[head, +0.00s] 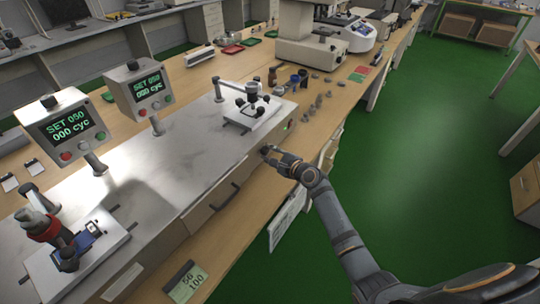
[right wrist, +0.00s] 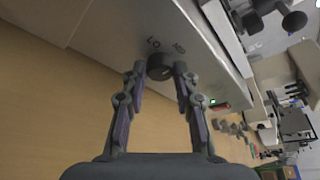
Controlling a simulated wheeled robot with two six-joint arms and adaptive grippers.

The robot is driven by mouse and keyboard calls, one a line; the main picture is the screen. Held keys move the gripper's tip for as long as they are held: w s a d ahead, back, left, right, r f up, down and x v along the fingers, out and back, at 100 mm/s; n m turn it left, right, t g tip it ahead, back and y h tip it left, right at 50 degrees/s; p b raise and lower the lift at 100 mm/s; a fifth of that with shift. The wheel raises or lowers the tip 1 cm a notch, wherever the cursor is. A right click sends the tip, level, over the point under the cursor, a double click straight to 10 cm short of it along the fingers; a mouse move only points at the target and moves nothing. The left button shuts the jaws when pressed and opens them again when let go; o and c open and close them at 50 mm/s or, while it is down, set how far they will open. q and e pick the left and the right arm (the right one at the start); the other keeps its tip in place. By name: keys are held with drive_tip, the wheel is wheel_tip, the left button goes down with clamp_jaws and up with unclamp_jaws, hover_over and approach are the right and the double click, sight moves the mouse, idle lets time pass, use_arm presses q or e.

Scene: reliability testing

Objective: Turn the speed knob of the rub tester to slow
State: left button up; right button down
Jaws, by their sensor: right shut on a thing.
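The rub tester (head: 190,168) is a long metal-topped bench unit with two display posts, seen in the head view. My right gripper (right wrist: 160,70) is shut on the knob, one fingertip on each side. In the head view my right gripper (head: 267,151) reaches the right end of the front panel and mostly hides the knob. The knob's exact setting is hard to read. My left gripper is not in view.
Two displays (head: 70,128) (head: 148,86) read SET 050, 000 cyc. A dark drawer handle (head: 225,197) is left of my right gripper. Small weights (head: 315,104) and bottles stand on the wooden bench behind. The green floor (head: 430,150) at right is open.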

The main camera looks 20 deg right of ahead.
use_arm(q)
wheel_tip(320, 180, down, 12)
drive_tip(key=b, duration=1.1)
use_arm(e)
drive_tip(key=n+t, duration=0.1)
drive_tip(key=n, duration=0.1)
drive_tip(key=f+n+t, duration=0.1)
drive_tip(key=n, duration=0.1)
drive_tip(key=n+t, duration=0.1)
drive_tip(key=n, duration=0.1)
drive_tip(key=shift+a+f+h, duration=0.15)
drive_tip(key=shift+f+h, duration=0.15)
drive_tip(key=shift+f, duration=0.1)
drive_tip(key=n+b, duration=0.1)
drive_tip(key=b, duration=0.1)
drive_tip(key=n+t+b, duration=0.1)
drive_tip(key=n+b, duration=0.1)
drive_tip(key=b, duration=0.1)
drive_tip(key=shift+r, duration=0.25)
drive_tip(key=shift+r+b, duration=0.1)
drive_tip(key=shift+b, duration=0.5)
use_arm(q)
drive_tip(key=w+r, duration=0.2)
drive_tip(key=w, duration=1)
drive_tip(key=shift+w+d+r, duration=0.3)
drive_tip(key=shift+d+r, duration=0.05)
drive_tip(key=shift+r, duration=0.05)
use_arm(e)
drive_tip(key=c, duration=1)
unclamp_jaws()
